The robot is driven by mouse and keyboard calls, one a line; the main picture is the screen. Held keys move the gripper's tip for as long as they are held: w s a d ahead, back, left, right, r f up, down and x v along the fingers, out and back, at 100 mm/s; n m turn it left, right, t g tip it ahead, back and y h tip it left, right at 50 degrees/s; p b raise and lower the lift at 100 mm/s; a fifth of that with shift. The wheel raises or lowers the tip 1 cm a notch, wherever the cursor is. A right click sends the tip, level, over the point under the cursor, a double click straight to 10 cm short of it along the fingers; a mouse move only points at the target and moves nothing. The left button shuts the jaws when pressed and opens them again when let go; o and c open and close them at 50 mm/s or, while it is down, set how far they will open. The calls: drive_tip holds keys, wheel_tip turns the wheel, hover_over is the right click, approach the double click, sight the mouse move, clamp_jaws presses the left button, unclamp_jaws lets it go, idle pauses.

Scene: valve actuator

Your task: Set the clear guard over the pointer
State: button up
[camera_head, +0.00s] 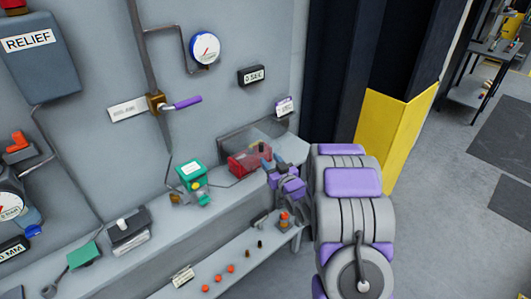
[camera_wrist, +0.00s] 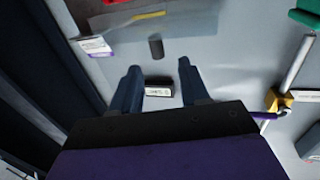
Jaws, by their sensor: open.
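My gripper (camera_wrist: 159,68) is open in the wrist view, its two dark fingers apart with nothing seen held between them. In the head view my gripper (camera_head: 272,163) is at the right end of the wall ledge, close to a red box-shaped unit (camera_head: 248,161). A short dark post (camera_wrist: 155,48) shows beyond the fingertips in the wrist view, apart from them. I cannot tell whether it is the pointer. A grey see-through-looking panel (camera_head: 232,139) stands behind the red unit. I cannot surely make out the clear guard.
A green unit (camera_head: 191,176) stands left of the red one on the ledge. A purple-handled valve (camera_head: 182,103), a gauge (camera_head: 205,48) and a small black display (camera_head: 251,75) are on the wall. A lower shelf (camera_head: 245,262) holds several small parts. A yellow post (camera_head: 390,125) stands right.

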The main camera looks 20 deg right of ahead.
drive_tip(key=s, duration=0.8)
drive_tip(key=shift+d+p, duration=0.25)
drive_tip(key=shift+p, duration=0.15)
drive_tip(key=s+a+r+g, duration=0.3)
drive_tip(key=s+a+g, duration=0.2)
drive_tip(key=s, duration=0.9)
drive_tip(key=s+a+r+g+h, duration=0.1)
drive_tip(key=s+a+r+g, duration=0.2)
drive_tip(key=s, duration=1.1)
drive_tip(key=s+a+r+m+g, duration=0.1)
drive_tip(key=s+a+r+g, duration=0.3)
drive_tip(key=s+a+g, duration=0.3)
drive_tip(key=s+g, duration=0.4)
drive_tip(key=s, duration=0.3)
drive_tip(key=shift+a+g+h, duration=0.25)
drive_tip(key=shift+g+h, duration=0.05)
drive_tip(key=shift+g, duration=0.1)
drive_tip(key=shift+o, duration=0.3)
